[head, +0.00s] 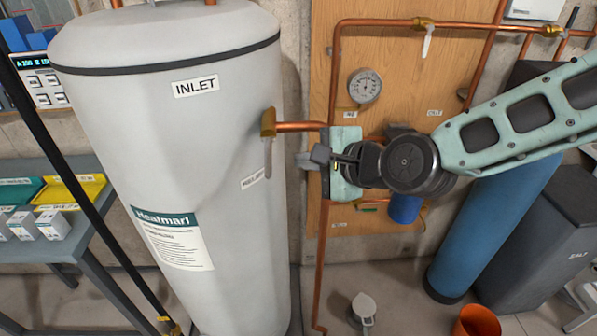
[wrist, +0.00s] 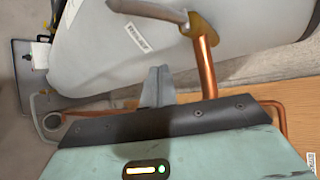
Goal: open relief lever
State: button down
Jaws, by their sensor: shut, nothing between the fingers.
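The relief lever (head: 267,157) is a pale grey handle hanging down from a brass valve (head: 268,122) on the right side of the white tank (head: 190,90). A small label (head: 252,178) is stuck on the tank below it. In the wrist view the lever (wrist: 150,11) runs leftward from the brass fitting (wrist: 203,24) at the top. My gripper (head: 310,157) is shut and empty, to the right of the lever and apart from it. In the wrist view the closed fingers (wrist: 157,84) point toward the tank, below the lever in the picture.
A copper pipe (head: 300,126) runs from the valve to the wooden panel (head: 390,60), above my gripper. A vertical copper pipe (head: 320,270) passes down behind my gripper. A blue cylinder (head: 490,215) stands at the right. A dark strap (head: 75,180) crosses the left side.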

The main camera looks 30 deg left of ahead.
jog(key=d+r+b, duration=0.1)
jog(key=d+r, duration=0.3)
jog(key=r, duration=0.1)
jog(key=shift+w+d+r+b, duration=0.2)
jog(key=shift+d+r+b, duration=0.1)
jog(key=shift+d+r, duration=0.1)
jog(key=s+d+f+n+g+h+b, duration=0.1)
jog(key=s+d+f+n+h, duration=0.3)
jog(key=f, duration=0.3)
jog(key=s+d+f+n+g+h+b, duration=0.1)
jog(key=s+d+f+n+h, duration=0.1)
jog(key=s+d, duration=0.3)
jog(key=s+d+f+n+g+h+b, duration=0.1)
jog(key=s+d+f+n+h, duration=0.1)
jog(key=d, duration=1)
jog(key=s+d+f+n+g+h+b, duration=0.1)
jog(key=s+d+f+n+h, duration=0.1)
jog(key=s+d+n, duration=0.5)
jog(key=shift+s+d+h, duration=0.35)
jog(key=shift+d+h, duration=0.55)
